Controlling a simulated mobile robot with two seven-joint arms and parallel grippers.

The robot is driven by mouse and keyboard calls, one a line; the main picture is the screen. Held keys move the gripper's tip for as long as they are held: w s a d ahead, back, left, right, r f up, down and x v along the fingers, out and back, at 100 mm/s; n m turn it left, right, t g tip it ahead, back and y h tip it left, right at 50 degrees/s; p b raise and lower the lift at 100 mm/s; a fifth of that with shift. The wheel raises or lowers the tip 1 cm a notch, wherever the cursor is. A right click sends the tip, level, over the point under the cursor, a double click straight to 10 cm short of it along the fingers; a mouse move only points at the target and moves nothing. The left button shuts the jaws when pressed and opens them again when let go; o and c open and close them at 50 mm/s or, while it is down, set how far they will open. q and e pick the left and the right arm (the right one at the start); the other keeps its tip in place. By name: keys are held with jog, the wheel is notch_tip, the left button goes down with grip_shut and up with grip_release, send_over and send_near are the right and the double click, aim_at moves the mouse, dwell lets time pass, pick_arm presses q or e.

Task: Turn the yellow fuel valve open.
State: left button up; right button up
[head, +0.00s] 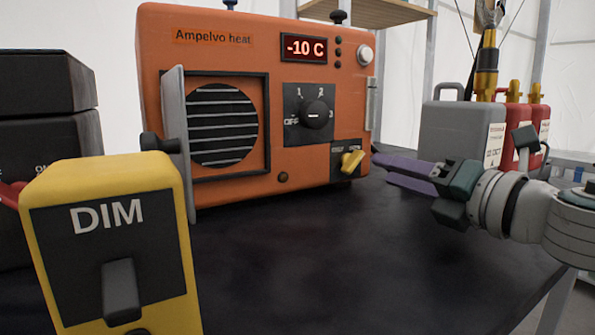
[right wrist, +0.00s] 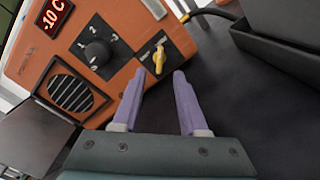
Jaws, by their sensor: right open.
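The orange heater (head: 290,165) stands on the dark table, labelled "Ampelvo heat", with its display reading -10 C. The yellow fuel valve (head: 352,161) is a small handle on a dark plate at the heater's lower right front; it points slantwise, and the plate's lettering is too small to read. It also shows in the right wrist view (right wrist: 159,58). My right gripper (head: 383,169) is open, its purple fingers to the right of the valve and pointing at it. In the right wrist view the fingertips (right wrist: 159,74) lie just short of the valve, one on each side, apparently not touching it. My left gripper is not in view.
A yellow box marked DIM (head: 110,250) stands in the left foreground. A black case (head: 45,110) is at the left. A grey canister (head: 460,130) and red canisters (head: 520,120) stand at the right. The dark table top (head: 370,250) before the heater is clear.

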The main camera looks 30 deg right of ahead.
jog(key=shift+s+d, duration=0.15)
jog(key=shift+s, duration=1.8)
